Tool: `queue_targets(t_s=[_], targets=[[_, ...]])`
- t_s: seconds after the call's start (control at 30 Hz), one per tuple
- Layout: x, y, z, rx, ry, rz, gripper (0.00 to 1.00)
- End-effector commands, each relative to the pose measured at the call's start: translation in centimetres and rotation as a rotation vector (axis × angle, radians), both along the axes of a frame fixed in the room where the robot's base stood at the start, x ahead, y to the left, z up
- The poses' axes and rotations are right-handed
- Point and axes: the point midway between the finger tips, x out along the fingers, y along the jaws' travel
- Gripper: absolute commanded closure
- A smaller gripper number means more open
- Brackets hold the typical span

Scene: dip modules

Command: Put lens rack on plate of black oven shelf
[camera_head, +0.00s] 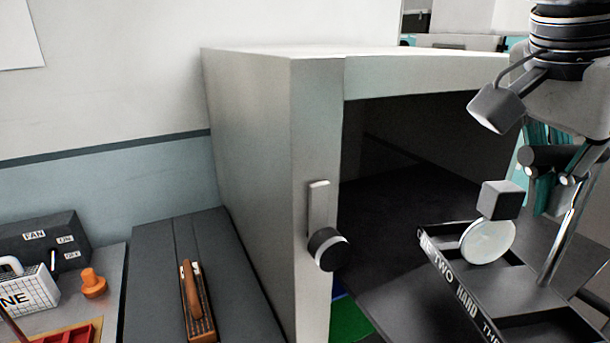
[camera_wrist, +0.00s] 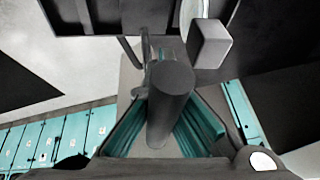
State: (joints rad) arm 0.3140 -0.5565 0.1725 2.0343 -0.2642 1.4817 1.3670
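The lens rack (camera_head: 452,283) is a dark tray with white lettering along its edge, at the lower right of the head view. It carries a round pale lens (camera_head: 488,241) with a grey cube (camera_head: 501,200) above it. A metal post (camera_head: 566,225) rises from the rack to a dark cylindrical handle. My gripper (camera_head: 552,160) is around this handle; in the wrist view the handle (camera_wrist: 170,92) lies between the fingers. The rack appears held at the oven's open front. The oven (camera_head: 250,150) is a light grey box with a dark shelf plate (camera_head: 395,285). Contact below the rack cannot be told.
The oven's left front post carries a black knob (camera_head: 328,249). Further left are an orange knob (camera_head: 94,283) and labelled boxes (camera_head: 42,243). The oven interior looks empty where visible.

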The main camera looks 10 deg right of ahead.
Motion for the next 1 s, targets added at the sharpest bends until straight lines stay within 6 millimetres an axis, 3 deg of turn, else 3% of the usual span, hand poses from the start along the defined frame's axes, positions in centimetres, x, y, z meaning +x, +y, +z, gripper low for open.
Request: queue_targets(t_s=[0.2,0.47,0.67,1.0], targets=[[-2.5,-4.8,0.2,0.007,-0.023,-0.014,1.0],[-3.7,-7.3,-0.1,0.008,-0.032,-0.01,1.0],[-1.2,-8.2,-0.4,0.009,-0.03,-0.008,1.0],[5.4,-10.5,-1.0,0.009,-0.029,-0.008,1.0]])
